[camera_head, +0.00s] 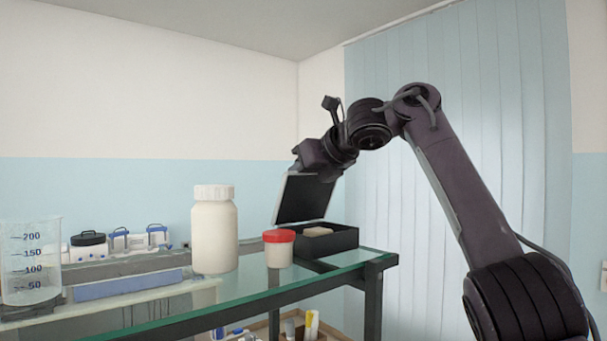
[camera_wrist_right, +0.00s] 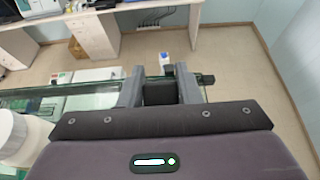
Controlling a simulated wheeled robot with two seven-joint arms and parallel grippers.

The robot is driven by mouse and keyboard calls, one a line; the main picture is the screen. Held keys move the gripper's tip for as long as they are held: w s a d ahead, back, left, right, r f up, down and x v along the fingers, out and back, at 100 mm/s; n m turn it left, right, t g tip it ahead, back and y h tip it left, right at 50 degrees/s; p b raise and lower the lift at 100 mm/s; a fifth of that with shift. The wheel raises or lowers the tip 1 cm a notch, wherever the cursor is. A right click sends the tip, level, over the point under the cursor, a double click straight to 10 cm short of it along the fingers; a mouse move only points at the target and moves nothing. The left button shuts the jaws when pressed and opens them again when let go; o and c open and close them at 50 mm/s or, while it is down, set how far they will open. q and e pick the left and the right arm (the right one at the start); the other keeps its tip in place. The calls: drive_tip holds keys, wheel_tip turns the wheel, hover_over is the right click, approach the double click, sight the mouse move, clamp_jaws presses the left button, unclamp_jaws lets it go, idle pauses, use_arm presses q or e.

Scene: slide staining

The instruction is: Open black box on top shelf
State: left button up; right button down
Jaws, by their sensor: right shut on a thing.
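The black box (camera_head: 337,243) stands at the right end of the glass top shelf (camera_head: 230,297). Its lid (camera_head: 305,199) is raised and tilted up from the base, with a pale border around a dark panel. A light-coloured block (camera_head: 318,231) shows inside the box. My right gripper (camera_head: 316,172) is at the lid's upper edge and is shut on it. In the right wrist view, the fingers of my right gripper (camera_wrist_right: 160,85) have a dark piece of the lid (camera_wrist_right: 158,94) between them. My left gripper is not in view.
A red-capped jar (camera_head: 279,249) stands just left of the box. A tall white bottle (camera_head: 214,232) and a graduated beaker (camera_head: 30,262) stand further left. A white bench (camera_wrist_right: 95,35) stands across the floor in the wrist view.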

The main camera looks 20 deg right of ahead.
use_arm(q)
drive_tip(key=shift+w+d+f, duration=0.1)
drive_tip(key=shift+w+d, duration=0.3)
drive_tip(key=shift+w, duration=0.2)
use_arm(e)
drive_tip(key=shift+w+a+f+g, duration=0.2)
drive_tip(key=shift+w+f+g, duration=0.3)
drive_tip(key=shift+f, duration=0.05)
idle(1.1)
drive_tip(key=c, duration=1.3)
unclamp_jaws()
drive_tip(key=shift+o, duration=1.3)
drive_tip(key=shift+w, duration=0.25)
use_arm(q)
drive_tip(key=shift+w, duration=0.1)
use_arm(e)
drive_tip(key=shift+r, duration=0.15)
drive_tip(key=shift+s+r, duration=0.2)
drive_tip(key=shift+s, duration=0.05)
use_arm(q)
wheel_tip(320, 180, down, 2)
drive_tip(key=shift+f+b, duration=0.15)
drive_tip(key=shift+b, duration=1)
use_arm(e)
drive_tip(key=v, duration=0.7)
drive_tip(key=shift+s, duration=0.15)
